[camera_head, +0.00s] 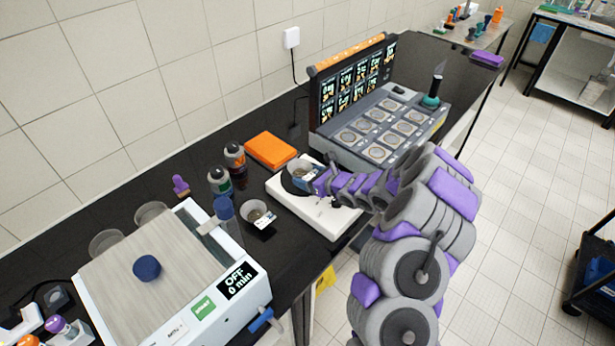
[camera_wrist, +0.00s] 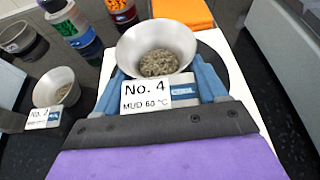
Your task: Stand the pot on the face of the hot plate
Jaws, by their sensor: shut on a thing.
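The pot (camera_head: 302,171) is a small metal cup with a label reading "No. 4, MUD 60 °C". In the wrist view, the pot (camera_wrist: 157,45) is upright with grey-brown grains inside. My gripper (camera_head: 318,184) is shut on it, and both blue fingers (camera_wrist: 160,85) flank it. The hot plate (camera_head: 325,217) is a low white unit with a dark round face (camera_head: 288,184). The pot is over this face; I cannot tell whether its base touches. The white body (camera_wrist: 246,100) also shows behind the pot in the wrist view.
A second labelled pot (camera_head: 257,216) stands left of the hot plate. Dark bottles (camera_head: 235,157), an orange block (camera_head: 270,150) and a multi-position machine with screens (camera_head: 380,125) stand nearby. A white device reading "OFF 0 min" (camera_head: 170,280) fills the near left bench.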

